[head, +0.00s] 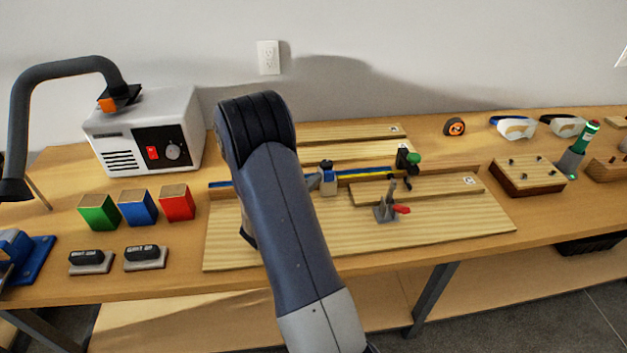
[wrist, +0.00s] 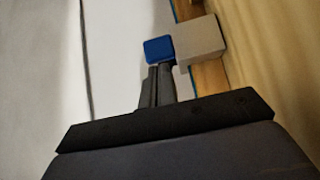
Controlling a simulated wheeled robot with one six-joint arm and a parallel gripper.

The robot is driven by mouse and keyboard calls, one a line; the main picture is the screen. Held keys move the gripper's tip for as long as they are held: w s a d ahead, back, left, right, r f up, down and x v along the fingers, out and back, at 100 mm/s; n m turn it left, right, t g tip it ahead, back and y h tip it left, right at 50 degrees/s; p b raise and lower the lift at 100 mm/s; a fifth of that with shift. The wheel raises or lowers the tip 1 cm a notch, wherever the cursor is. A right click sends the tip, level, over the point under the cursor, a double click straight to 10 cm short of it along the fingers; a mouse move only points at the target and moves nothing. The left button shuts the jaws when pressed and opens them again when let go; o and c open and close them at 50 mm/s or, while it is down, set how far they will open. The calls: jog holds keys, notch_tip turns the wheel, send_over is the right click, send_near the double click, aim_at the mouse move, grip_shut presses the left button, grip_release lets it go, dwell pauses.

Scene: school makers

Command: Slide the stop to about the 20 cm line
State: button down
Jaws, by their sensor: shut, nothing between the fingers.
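The stop is a pale grey block (head: 328,188) with a blue knob (head: 326,164). It sits on a rail with a blue and yellow scale strip (head: 362,173) along the back of a wooden board (head: 300,243). The scale's figures are too small to read. My gripper (head: 313,182) is shut and empty, just left of the stop. In the wrist view the closed fingertips (wrist: 158,72) are at the blue knob (wrist: 159,49), beside the grey block (wrist: 200,44). I cannot tell whether they touch. My arm hides part of the rail and board.
A green-knobbed clamp (head: 409,158) stands at the rail's right end.

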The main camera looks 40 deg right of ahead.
jog(key=shift+s+d+f+b, duration=0.1)
jog(key=shift+d+f+b, duration=0.1)
jog(key=shift+b, duration=0.55)
jog(key=shift+s+b, duration=0.1)
jog(key=shift+b, duration=0.35)
jog(key=shift+s+d+r, duration=0.15)
jog(key=shift+d, duration=0.1)
